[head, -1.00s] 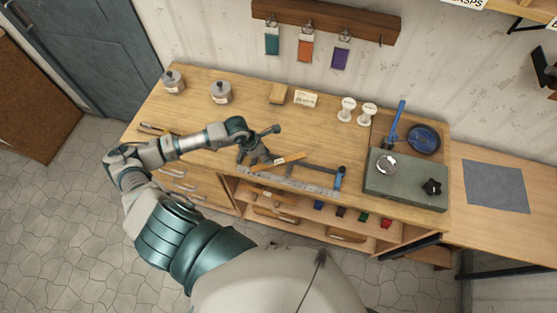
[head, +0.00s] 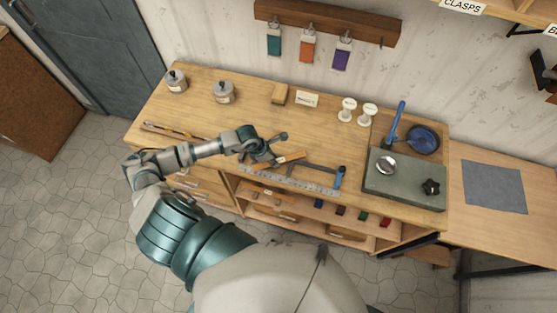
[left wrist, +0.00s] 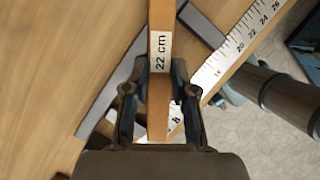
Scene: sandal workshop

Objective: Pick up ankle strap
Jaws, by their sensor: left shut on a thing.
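The ankle strap, a narrow tan strip marked "22 cm" (left wrist: 161,50), runs upright through the middle of the left wrist view. In the head view a tan strip (head: 294,158) pokes out to the right of my left gripper, over the workbench. My left gripper (head: 267,158) is shut on this strip; in the left wrist view its fingers (left wrist: 160,88) stand on both sides of it. Part of the strip is hidden by the gripper. Whether it touches the bench is hard to tell. My right gripper is not in view.
A white ruler (head: 305,184) lies along the bench's front edge, beside a dark tool with a blue handle (head: 341,177). Jars (head: 223,93) and white spools (head: 347,110) stand behind. The bench centre is clear.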

